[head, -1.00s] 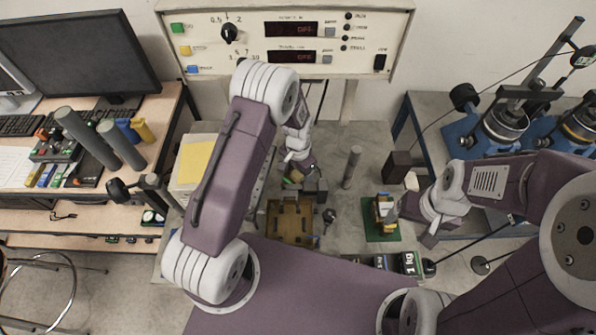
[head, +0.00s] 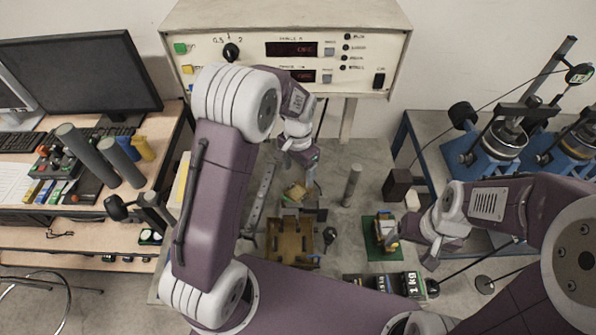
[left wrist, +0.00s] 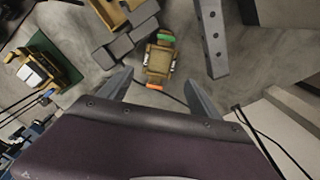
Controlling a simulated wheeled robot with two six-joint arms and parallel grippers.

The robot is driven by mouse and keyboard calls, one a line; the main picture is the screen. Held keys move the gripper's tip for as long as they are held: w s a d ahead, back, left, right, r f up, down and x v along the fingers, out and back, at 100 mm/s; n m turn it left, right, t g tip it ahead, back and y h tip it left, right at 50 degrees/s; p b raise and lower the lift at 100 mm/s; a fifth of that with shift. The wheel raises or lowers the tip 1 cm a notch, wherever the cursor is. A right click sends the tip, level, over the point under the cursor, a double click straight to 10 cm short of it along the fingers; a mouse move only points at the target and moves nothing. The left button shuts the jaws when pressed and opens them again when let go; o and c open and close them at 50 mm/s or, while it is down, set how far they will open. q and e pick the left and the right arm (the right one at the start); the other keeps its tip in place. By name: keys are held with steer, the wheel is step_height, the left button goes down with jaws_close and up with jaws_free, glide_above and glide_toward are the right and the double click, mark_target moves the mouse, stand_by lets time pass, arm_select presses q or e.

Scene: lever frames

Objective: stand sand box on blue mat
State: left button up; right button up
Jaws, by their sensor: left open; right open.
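My left gripper (left wrist: 158,84) is open and empty; in the head view my left gripper (head: 303,166) hangs just beyond the tan object. My right gripper (head: 414,250) is open beside the green mat (head: 373,248), which bears a tan and white item (head: 386,229). I cannot make out a blue mat.
A tan tray (head: 289,240) and dark grey blocks (left wrist: 119,46) lie near the tan object. A perforated grey bar (head: 262,196) is to its left, a grey post (head: 351,184) to its right. Black weights (head: 388,283) stand in front of the green mat.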

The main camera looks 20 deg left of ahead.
mark_target(298, 192)
arm_select(q)
step_height(298, 192, down, 2)
steer(key=shift+s+p, duration=0.1)
steer(key=shift+p, duration=0.9)
steer(key=shift+f, duration=0.35)
step_height(298, 192, down, 3)
steer(key=shift+f+p, duration=0.1)
steer(key=shift+p, duration=0.45)
steer(key=shift+f, duration=0.25)
step_height(298, 192, down, 5)
steer(key=p, duration=0.2)
steer(key=shift+r+p, duration=0.1)
steer(key=shift+p, duration=0.25)
steer(key=shift+f, duration=0.25)
steer(key=shift+r, duration=0.1)
jaws_close()
arm_select(e)
step_height(298, 192, up, 8)
steer(key=shift+w+f, duration=0.1)
